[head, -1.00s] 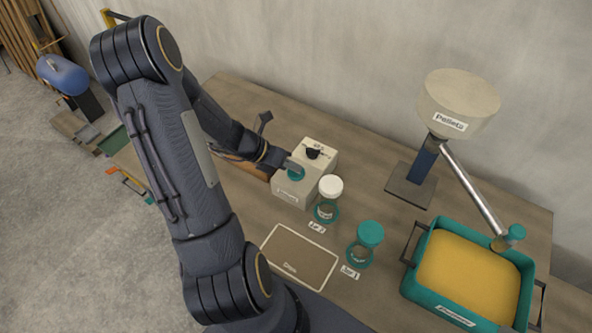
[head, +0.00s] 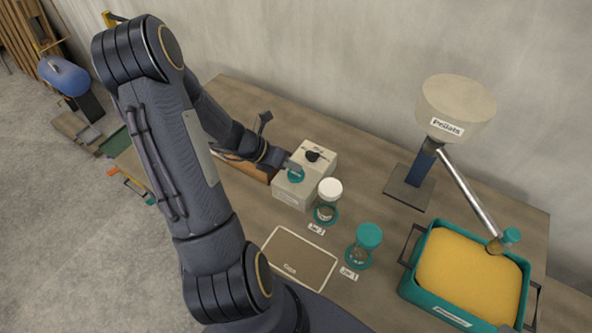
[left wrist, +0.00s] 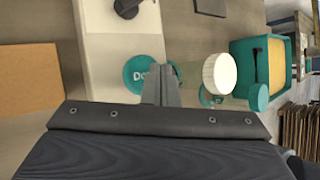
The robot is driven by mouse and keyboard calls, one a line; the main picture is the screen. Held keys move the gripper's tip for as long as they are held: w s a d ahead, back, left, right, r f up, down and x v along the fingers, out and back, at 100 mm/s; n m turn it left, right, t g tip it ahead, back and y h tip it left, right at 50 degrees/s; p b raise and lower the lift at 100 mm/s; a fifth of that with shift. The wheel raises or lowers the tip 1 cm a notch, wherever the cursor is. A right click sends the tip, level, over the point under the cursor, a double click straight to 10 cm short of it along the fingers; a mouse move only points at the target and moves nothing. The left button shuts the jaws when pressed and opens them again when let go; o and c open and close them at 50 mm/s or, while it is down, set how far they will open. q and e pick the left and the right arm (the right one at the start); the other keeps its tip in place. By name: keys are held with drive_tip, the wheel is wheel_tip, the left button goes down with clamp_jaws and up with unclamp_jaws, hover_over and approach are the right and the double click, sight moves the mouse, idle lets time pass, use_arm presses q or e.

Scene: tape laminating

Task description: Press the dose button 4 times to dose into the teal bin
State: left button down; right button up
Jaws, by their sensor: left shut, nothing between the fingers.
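The dose button is a teal disc (head: 295,176) on top of a pale box (head: 319,162) with a black knob. It also shows in the left wrist view (left wrist: 139,72), with part of its lettering visible. My left gripper (head: 293,167) is shut and empty, its fingertips at the button's edge; I cannot tell whether they touch it. The fingers show in the left wrist view (left wrist: 161,86). The teal bin (head: 409,287) stands at the right, filled with yellow material, below a spout from a hopper labelled Pellets (head: 456,108). My right gripper is not in view.
A white-lidded jar (head: 330,190) stands beside the box, and a teal-lidded jar (head: 369,237) stands nearer the bin. A framed mat (head: 273,246) lies empty in front. A brown block (head: 247,169) lies left of the box.

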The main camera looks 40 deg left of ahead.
sight(292, 175)
use_arm(q)
wheel_tip(292, 175, up, 5)
drive_tip(key=p, duration=0.5)
drive_tip(key=shift+r, duration=0.1)
idle(0.4)
idle(0.5)
drive_tip(key=s+d+r+m+g, duration=0.1)
drive_tip(key=s+d+r+m, duration=0.2)
drive_tip(key=d+r+m, duration=0.9)
drive_tip(key=s+d+r+m+y, duration=0.1)
drive_tip(key=s+r+m, duration=0.1)
drive_tip(key=s+m, duration=0.4)
drive_tip(key=s+d+r+m+y+b, duration=0.1)
drive_tip(key=s+m, duration=0.6)
drive_tip(key=m, duration=1)
drive_tip(key=shift+d+r+b, duration=0.15)
drive_tip(key=shift+r+b, duration=0.15)
drive_tip(key=shift+r, duration=0.4)
